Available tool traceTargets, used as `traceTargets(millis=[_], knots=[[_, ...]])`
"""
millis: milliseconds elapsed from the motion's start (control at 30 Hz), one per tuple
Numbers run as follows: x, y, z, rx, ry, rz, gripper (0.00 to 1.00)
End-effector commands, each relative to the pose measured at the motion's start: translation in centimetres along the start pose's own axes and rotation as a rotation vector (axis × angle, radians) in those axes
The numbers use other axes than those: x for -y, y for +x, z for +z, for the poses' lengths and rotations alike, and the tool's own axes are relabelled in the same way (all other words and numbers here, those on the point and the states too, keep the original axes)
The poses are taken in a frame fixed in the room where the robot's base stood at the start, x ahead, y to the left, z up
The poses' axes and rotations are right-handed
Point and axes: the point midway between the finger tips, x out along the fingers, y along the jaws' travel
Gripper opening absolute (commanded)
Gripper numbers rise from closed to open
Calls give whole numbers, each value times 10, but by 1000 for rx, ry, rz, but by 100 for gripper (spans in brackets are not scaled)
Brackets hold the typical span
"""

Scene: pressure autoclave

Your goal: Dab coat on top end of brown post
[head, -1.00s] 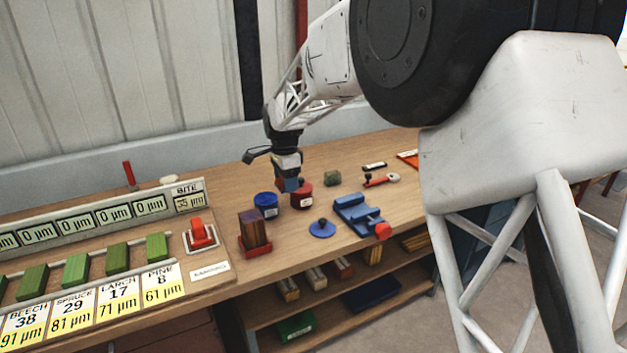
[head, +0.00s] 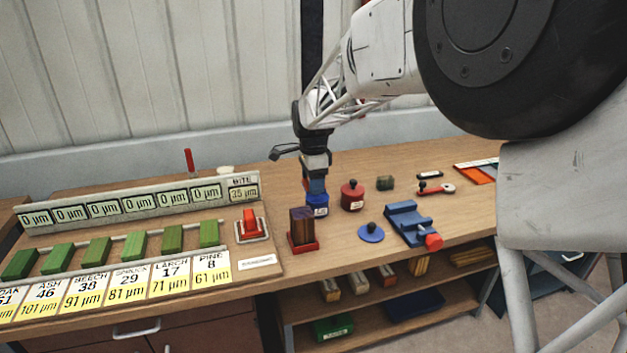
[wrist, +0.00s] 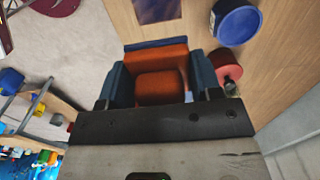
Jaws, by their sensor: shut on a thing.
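The brown post (head: 302,226) stands upright in a red base near the bench's front edge. Its dark top end (wrist: 157,10) shows at the top of the wrist view. My gripper (head: 316,186) is shut on an orange dabber (wrist: 160,85) with a dark blue strip at its far edge, between blue fingers. In the head view the gripper hangs over or behind the blue pot (head: 317,206), to the right of the post's top and apart from it. The dabber is mostly hidden in the head view.
A red pot (head: 352,197) with a knobbed lid stands right of the blue pot. A blue knobbed disc (head: 371,233) and a blue clamp (head: 411,222) lie to the right. Left are a red switch (head: 250,224), a row of green blocks (head: 134,245) and a display strip (head: 140,203).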

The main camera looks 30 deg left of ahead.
Motion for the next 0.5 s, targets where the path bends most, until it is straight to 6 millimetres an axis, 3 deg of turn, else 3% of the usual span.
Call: traceTargets(millis=[500], knots=[[0,45,0,0,0,2,37]])
